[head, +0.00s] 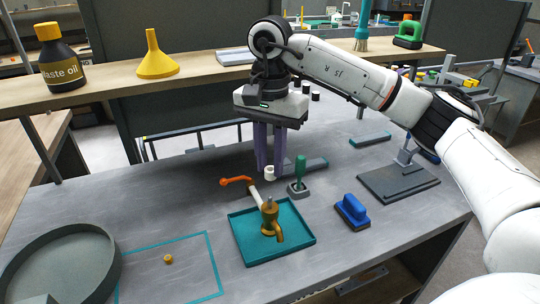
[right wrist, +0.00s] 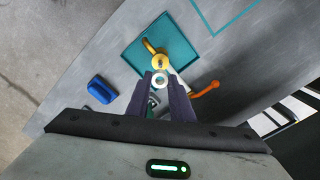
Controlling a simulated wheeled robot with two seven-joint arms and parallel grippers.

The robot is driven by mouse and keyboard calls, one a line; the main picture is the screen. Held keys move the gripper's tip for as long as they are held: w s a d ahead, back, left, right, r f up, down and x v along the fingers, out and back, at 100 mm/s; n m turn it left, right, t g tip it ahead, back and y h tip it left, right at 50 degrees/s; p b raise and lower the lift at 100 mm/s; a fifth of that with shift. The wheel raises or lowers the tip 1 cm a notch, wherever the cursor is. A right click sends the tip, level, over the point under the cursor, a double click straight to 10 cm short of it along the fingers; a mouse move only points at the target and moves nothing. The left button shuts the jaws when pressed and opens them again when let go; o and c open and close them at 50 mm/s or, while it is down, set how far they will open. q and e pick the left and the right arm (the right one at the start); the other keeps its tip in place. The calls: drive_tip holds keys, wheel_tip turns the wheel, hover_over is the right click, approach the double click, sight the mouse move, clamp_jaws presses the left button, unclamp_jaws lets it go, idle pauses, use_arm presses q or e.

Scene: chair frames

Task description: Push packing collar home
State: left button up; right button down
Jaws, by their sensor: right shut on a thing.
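My right gripper (head: 268,168) points down over the bench, its purple fingers shut on a small white collar (head: 270,172) at their tips. The collar shows as a white ring in the right wrist view (right wrist: 161,81). In the head view the collar stands above and just behind the brass tap (head: 268,215), apart from the tap's upright stem. The tap shows beyond the fingertips in the right wrist view (right wrist: 158,60). It is over a teal tray (head: 248,252), with a whitish pipe (head: 254,194) and an orange lever (head: 236,181) behind. My left gripper is out of view.
A small brass nut (head: 168,259) lies inside a teal outline at left, near a round grey tray (head: 62,262). A green-handled tool (head: 299,172) stands right of the collar, with a blue-handled block (head: 352,211) farther right. A shelf (head: 200,75) crosses behind.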

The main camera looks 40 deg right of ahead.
sight(270, 197)
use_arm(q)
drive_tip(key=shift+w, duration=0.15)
